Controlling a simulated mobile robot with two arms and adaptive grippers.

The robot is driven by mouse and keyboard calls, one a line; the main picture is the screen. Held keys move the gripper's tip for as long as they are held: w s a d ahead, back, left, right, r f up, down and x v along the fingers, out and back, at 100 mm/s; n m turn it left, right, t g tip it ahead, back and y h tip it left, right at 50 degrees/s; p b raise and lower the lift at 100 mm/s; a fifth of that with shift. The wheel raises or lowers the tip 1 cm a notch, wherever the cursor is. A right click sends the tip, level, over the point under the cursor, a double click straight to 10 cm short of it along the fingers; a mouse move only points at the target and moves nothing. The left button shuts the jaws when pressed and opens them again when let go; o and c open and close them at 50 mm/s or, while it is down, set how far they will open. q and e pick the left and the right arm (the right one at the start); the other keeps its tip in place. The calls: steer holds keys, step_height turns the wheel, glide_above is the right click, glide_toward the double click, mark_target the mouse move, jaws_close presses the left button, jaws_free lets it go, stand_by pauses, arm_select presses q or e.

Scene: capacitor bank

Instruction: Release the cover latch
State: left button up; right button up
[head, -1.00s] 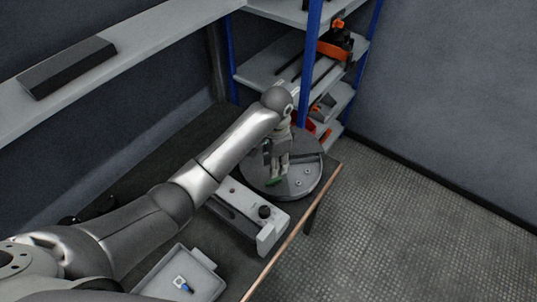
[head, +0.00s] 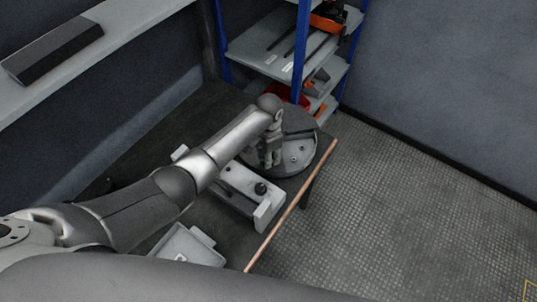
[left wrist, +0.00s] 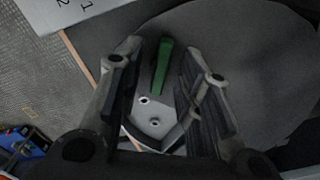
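The cover latch appears to be the green bar (left wrist: 161,66) on the round grey unit; it shows in the left wrist view between my left gripper's fingers. My left gripper (left wrist: 163,52) is open there, with a visible gap on each side of the bar. I cannot tell how far the fingertips are above it. In the head view, my left gripper (head: 271,160) points down over the round grey unit (head: 300,152) on the table. The green bar does not show in that view. My right gripper is not in view.
A pale fixture with a black knob (head: 261,188) stands just in front of the round unit. A grey tray (head: 207,240) lies nearer me. A blue-post shelf (head: 270,55) stands behind. The table's wooden edge (head: 292,206) runs along the right, with open floor beyond.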

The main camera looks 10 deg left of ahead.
arm_select(q)
steer(key=shift+f, duration=0.15)
steer(key=shift+c, duration=1.7)
jaws_close()
steer(key=shift+r+n+p, duration=0.2)
steer(key=shift+n+p, duration=0.1)
steer(key=shift+p, duration=0.25)
steer(key=shift+n+p, duration=0.4)
steer(key=shift+n, duration=0.1)
steer(key=shift+n+p, duration=0.35)
steer(key=shift+n, duration=0.15)
steer(key=shift+f+n, duration=0.2)
steer(key=shift+n, duration=0.4)
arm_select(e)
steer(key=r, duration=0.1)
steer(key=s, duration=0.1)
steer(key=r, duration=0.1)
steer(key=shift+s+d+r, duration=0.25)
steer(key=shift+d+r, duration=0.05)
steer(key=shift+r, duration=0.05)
